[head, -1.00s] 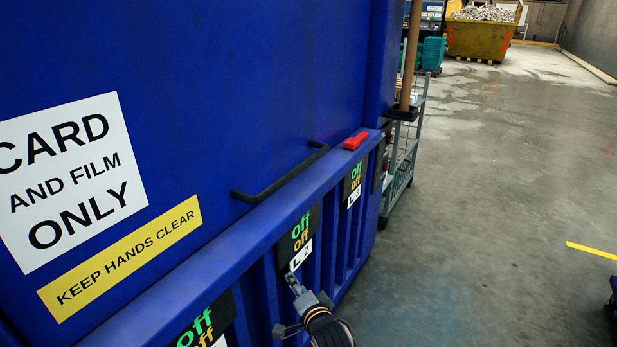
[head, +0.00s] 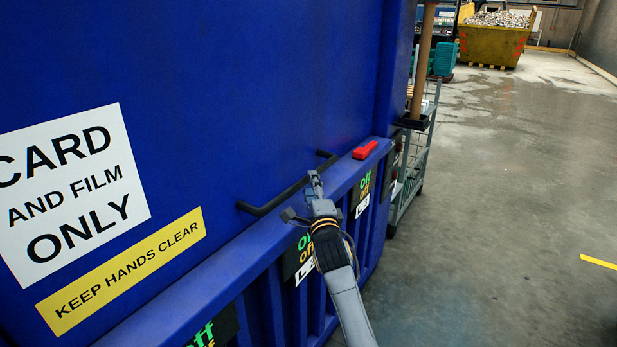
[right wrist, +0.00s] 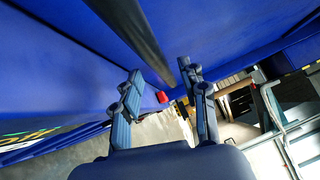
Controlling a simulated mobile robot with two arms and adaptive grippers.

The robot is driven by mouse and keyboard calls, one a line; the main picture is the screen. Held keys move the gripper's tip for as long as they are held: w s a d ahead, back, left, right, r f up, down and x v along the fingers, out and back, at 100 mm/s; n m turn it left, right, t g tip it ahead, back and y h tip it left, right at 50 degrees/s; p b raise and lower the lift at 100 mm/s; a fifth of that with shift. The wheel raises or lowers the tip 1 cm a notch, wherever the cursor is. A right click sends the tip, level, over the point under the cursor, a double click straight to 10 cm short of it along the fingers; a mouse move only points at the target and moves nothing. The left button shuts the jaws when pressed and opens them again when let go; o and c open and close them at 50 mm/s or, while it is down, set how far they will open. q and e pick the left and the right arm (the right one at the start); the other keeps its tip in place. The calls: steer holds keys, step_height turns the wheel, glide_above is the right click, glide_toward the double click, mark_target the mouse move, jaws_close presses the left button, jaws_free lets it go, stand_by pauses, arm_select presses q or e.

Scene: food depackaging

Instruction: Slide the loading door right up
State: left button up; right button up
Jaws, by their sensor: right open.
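The blue loading door (head: 240,90) fills the left of the head view, with a white card-and-film sign and a yellow warning label. Its black bar handle (head: 268,203) runs along the door's lower edge, just above the blue ledge. My right gripper (head: 314,180) is at the handle's right part in the head view. In the right wrist view my right gripper (right wrist: 160,85) is open, and the dark handle bar (right wrist: 130,32) runs ahead of its fingers, toward the gap between them. I cannot tell whether they touch. My left gripper is not in view.
A red block (head: 365,149) sits on the ledge right of the handle. Panels reading "off" are on the front below. A grey trolley (head: 412,170) stands beyond the machine's corner. A yellow skip (head: 492,45) is far back. The floor at right is clear.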

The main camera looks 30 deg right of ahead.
steer(key=shift+x, duration=1.95)
jaws_close()
